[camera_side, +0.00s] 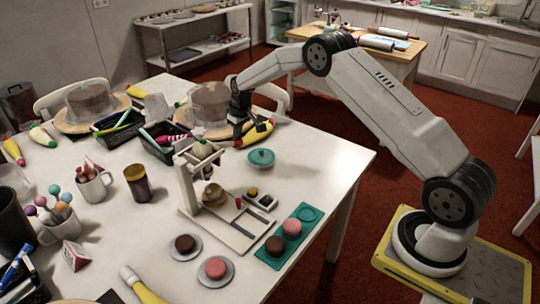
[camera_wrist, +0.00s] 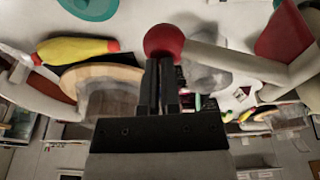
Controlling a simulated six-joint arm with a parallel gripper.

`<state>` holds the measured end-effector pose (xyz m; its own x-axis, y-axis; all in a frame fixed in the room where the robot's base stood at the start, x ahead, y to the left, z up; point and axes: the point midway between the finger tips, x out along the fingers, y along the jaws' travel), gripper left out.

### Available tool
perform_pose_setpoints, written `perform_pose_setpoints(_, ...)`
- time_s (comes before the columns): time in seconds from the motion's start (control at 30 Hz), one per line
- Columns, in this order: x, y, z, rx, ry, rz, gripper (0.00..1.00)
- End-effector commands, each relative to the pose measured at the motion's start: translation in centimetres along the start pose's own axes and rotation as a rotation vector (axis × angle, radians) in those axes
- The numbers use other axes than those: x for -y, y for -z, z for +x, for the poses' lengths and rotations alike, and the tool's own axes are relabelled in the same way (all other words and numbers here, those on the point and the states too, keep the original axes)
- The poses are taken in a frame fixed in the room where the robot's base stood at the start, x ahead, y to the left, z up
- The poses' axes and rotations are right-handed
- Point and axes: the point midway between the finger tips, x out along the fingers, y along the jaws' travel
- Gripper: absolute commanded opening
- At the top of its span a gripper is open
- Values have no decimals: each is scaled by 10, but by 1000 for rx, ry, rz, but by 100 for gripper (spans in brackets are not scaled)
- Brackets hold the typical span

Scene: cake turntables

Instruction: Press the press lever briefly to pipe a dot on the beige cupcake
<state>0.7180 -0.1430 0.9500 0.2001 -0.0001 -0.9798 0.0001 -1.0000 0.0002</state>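The beige cupcake (camera_side: 214,194) sits on the base of the white press (camera_side: 187,186), under its head, in the side view. The press lever shows in the wrist view as a pale rod (camera_wrist: 235,62) ending in a red knob (camera_wrist: 164,42). My gripper (camera_side: 239,138) points down behind the press in the side view. In the wrist view, the fingers of my gripper (camera_wrist: 163,80) are close together with nothing seen between them. Their tips appear right by the red knob; I cannot tell whether they touch it. The cupcake is not made out in the wrist view.
A teal tray (camera_side: 307,214) with a brown and a pink cupcake lies right of the press. Two plated cupcakes (camera_side: 185,244) stand in front. A teal lidded dish (camera_side: 261,158), a yellow pin (camera_side: 257,134) and black bins (camera_side: 157,150) are near my gripper.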

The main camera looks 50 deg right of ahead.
Motion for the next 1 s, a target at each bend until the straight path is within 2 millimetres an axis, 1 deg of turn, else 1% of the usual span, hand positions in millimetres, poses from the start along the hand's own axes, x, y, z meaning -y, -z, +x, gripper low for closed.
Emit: perform_pose_setpoints(1.0, -1, -6, 23, 5, 0, 0, 0)
